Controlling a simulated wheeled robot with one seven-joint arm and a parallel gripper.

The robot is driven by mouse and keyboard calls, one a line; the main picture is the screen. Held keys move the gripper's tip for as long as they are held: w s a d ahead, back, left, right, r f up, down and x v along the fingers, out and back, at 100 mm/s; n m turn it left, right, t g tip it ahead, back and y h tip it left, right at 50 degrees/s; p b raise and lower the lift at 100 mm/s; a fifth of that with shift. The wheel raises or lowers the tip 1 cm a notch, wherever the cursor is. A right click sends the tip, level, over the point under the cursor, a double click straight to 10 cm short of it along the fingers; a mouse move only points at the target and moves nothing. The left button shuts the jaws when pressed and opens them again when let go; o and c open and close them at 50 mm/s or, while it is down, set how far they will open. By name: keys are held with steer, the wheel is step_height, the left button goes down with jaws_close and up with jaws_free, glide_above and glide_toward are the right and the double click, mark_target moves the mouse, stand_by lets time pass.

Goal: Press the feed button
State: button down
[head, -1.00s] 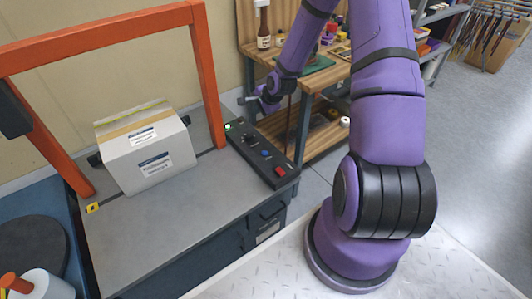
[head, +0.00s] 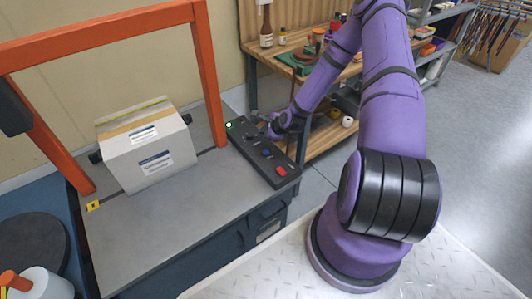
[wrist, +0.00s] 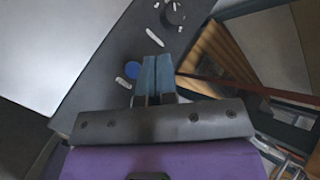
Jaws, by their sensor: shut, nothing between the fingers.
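A black control panel (head: 238,139) lies along the right side of the packing table. It carries a lit green lamp (head: 228,125), a dark knob, a blue button (head: 266,153) and a red button (head: 281,171). Their labels are too small to read, so I cannot tell which is marked feed. My gripper (head: 266,131) is low over the panel, just beyond the blue button. In the wrist view my shut, empty fingers (wrist: 156,62) point at the panel, right beside the blue button (wrist: 132,70). The dark knob (wrist: 172,16) shows beyond them. I cannot tell whether the tips touch the panel.
A taped white carton (head: 150,160) sits on the grey table (head: 170,228) under an orange frame (head: 208,75), left of the panel. A wooden workbench (head: 262,50) with bottles and tools stands behind my arm. The grey floor at the right is open.

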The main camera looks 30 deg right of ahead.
mark_target(265, 153)
steer(key=shift+f, duration=4.4)
steer(key=shift+f, duration=0.2)
steer(key=shift+f, duration=0.2)
steer(key=shift+f, duration=0.4)
steer(key=shift+r, duration=3.35)
